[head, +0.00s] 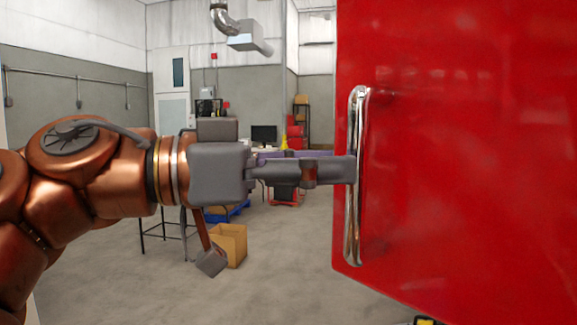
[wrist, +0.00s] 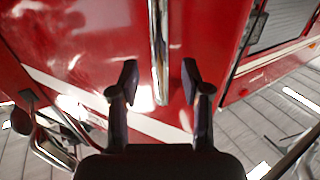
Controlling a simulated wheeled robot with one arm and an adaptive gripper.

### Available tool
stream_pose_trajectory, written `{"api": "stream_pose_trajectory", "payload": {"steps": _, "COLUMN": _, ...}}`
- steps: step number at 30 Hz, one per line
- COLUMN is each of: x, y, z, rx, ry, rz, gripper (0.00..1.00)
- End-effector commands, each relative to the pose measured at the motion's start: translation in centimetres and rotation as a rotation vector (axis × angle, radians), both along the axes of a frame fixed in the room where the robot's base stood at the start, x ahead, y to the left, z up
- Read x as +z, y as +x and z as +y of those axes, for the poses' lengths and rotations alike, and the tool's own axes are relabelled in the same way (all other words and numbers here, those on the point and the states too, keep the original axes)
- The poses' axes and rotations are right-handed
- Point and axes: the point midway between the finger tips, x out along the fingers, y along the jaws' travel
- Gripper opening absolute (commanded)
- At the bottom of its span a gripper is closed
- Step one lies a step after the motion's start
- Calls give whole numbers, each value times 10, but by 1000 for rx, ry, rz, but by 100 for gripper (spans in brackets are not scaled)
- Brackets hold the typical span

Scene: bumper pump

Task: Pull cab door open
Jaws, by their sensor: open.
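The red cab door (head: 470,170) fills the right side of the head view, with its left edge showing. Its upright chrome handle (head: 354,118) is near that edge. My gripper (head: 335,170) comes in from the left, level with the middle of the handle, its fingertips overlapping it in this view. In the wrist view the gripper (wrist: 160,82) is open, one finger on each side of the handle (wrist: 160,35), with gaps to both. The door (wrist: 95,45) lies behind them. I cannot tell whether the door stands ajar.
Grey concrete floor (head: 290,285) is clear left of the door. A cardboard box (head: 230,246) and a metal-legged table (head: 165,222) stand behind my arm. A desk with a monitor (head: 263,134) and shelves (head: 301,112) are farther back.

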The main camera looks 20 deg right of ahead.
Motion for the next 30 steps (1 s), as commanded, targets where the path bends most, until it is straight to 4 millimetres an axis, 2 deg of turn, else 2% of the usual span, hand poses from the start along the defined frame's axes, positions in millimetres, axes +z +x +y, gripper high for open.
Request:
{"api": "stream_pose_trajectory", "payload": {"steps": 3, "x": 1, "y": 2, "z": 8, "rx": 0, "ry": -7, "rz": 0, "gripper": 48}}
{"api": "stream_pose_trajectory", "payload": {"steps": 14, "x": 1, "y": -1, "z": 16, "rx": -3, "ry": 6, "rz": -10, "gripper": 48}}
{"api": "stream_pose_trajectory", "payload": {"steps": 30, "x": -1, "y": 7, "z": 31, "rx": -1, "ry": -1, "rz": 2, "gripper": 48}}
